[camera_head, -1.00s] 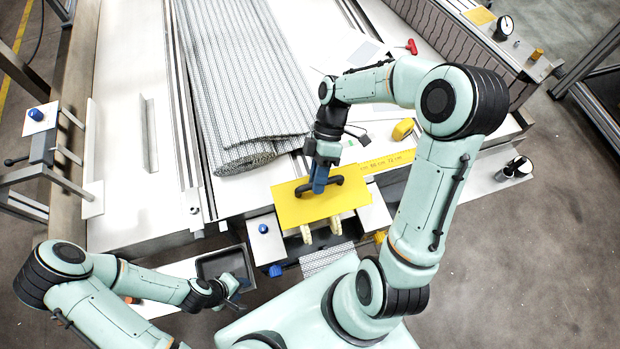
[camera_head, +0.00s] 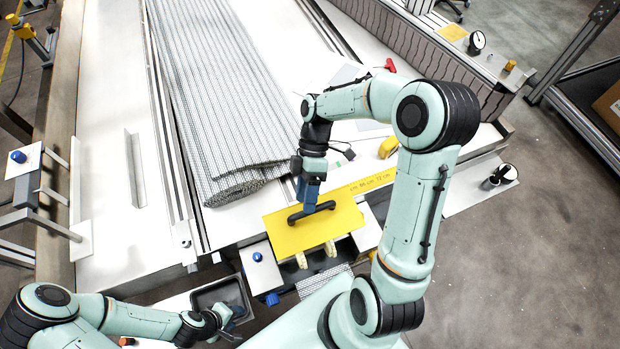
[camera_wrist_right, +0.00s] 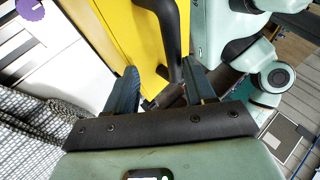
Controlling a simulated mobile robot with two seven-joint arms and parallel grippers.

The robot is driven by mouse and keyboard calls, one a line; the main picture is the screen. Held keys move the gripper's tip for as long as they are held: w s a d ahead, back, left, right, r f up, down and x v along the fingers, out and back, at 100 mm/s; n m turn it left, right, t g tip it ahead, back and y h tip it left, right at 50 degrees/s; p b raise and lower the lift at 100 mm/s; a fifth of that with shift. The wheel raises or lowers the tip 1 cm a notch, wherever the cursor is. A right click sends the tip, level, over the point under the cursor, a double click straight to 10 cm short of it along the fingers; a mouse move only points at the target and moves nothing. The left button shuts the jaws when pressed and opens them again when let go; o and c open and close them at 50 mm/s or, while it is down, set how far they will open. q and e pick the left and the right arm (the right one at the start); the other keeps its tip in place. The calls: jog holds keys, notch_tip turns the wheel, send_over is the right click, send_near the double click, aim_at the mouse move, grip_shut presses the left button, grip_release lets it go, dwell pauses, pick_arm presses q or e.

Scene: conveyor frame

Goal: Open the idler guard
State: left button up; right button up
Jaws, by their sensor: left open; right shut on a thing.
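The idler guard (camera_head: 335,220) is a yellow plate at the front end of the conveyor in the head view, with a black bar handle (camera_head: 325,207) on top. Pale rollers show just below its front edge. In the right wrist view, the black handle (camera_wrist_right: 172,45) runs down between the two dark fingers (camera_wrist_right: 160,88) against the yellow guard (camera_wrist_right: 120,30). My left gripper (camera_head: 230,322) is open and empty at the lower left, over the dark tray's near edge.
A rolled grey mesh belt (camera_head: 230,110) lies on the white conveyor bed behind the guard. A dark tray (camera_head: 222,292) and a plate with a blue knob (camera_head: 258,262) sit left of it. A yellow tape measure (camera_head: 388,148) and red-handled tool (camera_head: 390,66) lie behind my right arm.

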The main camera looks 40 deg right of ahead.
pick_arm(q)
jog(key=shift+w+r+p, duration=0.25)
jog(key=shift+w+r, duration=0.05)
jog(key=shift+w, duration=0.25)
jog(key=shift+w+r+p, duration=0.2)
jog(key=shift+w+r, duration=0.1)
jog(key=shift+w, duration=0.2)
pick_arm(e)
jog(key=v, duration=1.3)
